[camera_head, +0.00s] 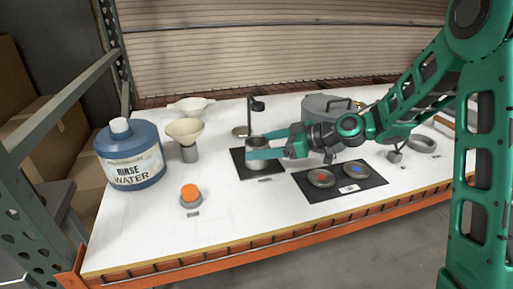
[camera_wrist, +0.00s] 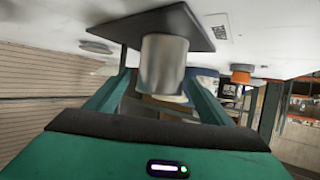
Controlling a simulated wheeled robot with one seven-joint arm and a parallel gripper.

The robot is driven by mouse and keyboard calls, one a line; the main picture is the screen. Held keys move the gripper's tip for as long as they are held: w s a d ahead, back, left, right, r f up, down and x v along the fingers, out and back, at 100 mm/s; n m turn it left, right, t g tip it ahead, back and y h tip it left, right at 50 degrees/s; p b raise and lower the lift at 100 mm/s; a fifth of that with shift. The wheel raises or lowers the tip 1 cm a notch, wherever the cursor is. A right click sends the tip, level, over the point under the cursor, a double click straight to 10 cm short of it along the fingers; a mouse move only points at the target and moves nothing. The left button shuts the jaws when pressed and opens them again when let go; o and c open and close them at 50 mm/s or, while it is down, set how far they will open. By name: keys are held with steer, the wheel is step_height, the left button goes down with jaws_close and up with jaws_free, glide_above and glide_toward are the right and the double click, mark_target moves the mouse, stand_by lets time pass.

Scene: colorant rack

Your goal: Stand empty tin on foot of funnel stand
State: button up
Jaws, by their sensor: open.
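In the head view the tin (camera_head: 258,169) is partly hidden by my gripper (camera_head: 251,146). My gripper is open, with one finger on each side of the tin; whether either finger touches it I cannot tell. The tin's inside is not clear to see.
A cream funnel (camera_head: 185,131) sits over a grey cup, left of the stand, with another (camera_head: 191,106) behind. A blue rinse water jug (camera_head: 130,170) and an orange-topped jar (camera_head: 190,194) are at left. A grey pot (camera_head: 320,107) stands behind my arm. Two round tins occupy a black mat (camera_head: 340,190).

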steer(key=v, duration=1)
steer(key=shift+r, duration=0.1)
